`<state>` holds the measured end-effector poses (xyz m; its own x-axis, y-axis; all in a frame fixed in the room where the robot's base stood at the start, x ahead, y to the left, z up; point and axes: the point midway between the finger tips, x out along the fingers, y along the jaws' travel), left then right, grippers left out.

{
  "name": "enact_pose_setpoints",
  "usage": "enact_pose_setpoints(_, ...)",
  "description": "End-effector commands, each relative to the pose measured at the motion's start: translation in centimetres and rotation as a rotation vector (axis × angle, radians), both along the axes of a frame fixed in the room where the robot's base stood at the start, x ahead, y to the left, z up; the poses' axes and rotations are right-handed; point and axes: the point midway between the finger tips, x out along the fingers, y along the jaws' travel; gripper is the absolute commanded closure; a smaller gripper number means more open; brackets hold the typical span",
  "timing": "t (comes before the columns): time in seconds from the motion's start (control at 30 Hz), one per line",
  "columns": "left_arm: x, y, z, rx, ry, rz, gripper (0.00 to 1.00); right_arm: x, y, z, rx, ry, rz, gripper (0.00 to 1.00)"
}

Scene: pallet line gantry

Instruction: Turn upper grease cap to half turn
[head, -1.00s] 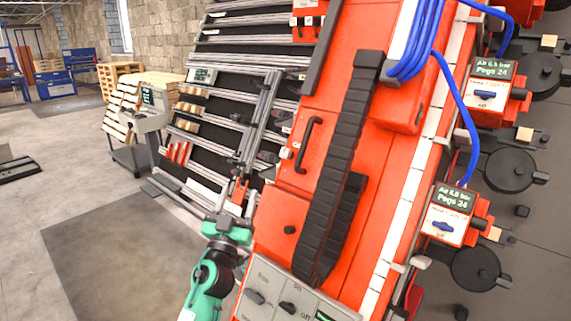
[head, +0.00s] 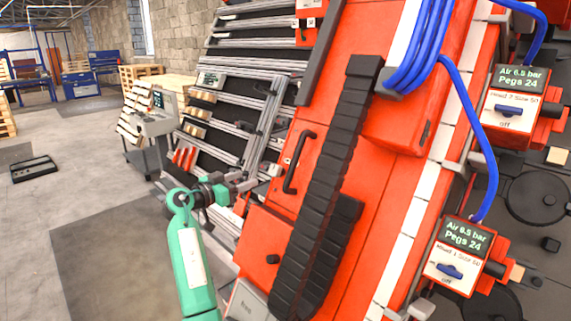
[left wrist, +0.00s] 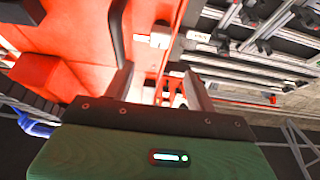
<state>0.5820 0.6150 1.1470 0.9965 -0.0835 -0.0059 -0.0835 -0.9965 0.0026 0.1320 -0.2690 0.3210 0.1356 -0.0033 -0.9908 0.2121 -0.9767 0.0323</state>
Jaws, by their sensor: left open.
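I cannot make out for sure which part is the upper grease cap. A small white fitting (head: 275,170) sits at the left edge of the red machine; a pale fitting (left wrist: 160,36) shows beyond the fingers in the left wrist view. My left gripper (head: 243,181) is raised beside the machine's left edge, pointing right. In the left wrist view its two fingers (left wrist: 160,85) are apart with nothing held between them. My right gripper is not in view.
The red machine (head: 370,190) carries a black cable chain (head: 325,195), a dark handle (head: 298,162) and blue hoses (head: 470,110). Two valve boxes (head: 458,252) stand at right. A slatted rack (head: 235,105) stands behind my gripper. Open floor (head: 105,235) lies at left.

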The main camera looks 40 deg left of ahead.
Motion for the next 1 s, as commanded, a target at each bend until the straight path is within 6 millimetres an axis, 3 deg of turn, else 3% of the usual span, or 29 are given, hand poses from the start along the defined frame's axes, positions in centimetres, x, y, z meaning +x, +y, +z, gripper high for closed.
enact_pose_setpoints(0.17,2.2,-0.3,0.2,-0.002,0.0,-0.004,0.44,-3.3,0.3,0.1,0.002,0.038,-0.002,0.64)
enact_pose_setpoints(0.33,5.8,-0.7,0.2,-0.003,-0.001,-0.005,0.44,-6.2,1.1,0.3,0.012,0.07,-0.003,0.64)
enact_pose_setpoints(0.47,8.6,-0.9,0.2,-0.002,-0.001,-0.004,0.44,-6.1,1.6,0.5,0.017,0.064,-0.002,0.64)
enact_pose_setpoints(0.7,12.3,-1.2,0.1,-0.001,-0.002,-0.003,0.44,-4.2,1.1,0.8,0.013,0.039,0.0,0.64)
enact_pose_setpoints(1.0,13.6,-1.3,0.0,0.001,-0.001,-0.002,0.44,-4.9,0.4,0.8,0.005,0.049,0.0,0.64)
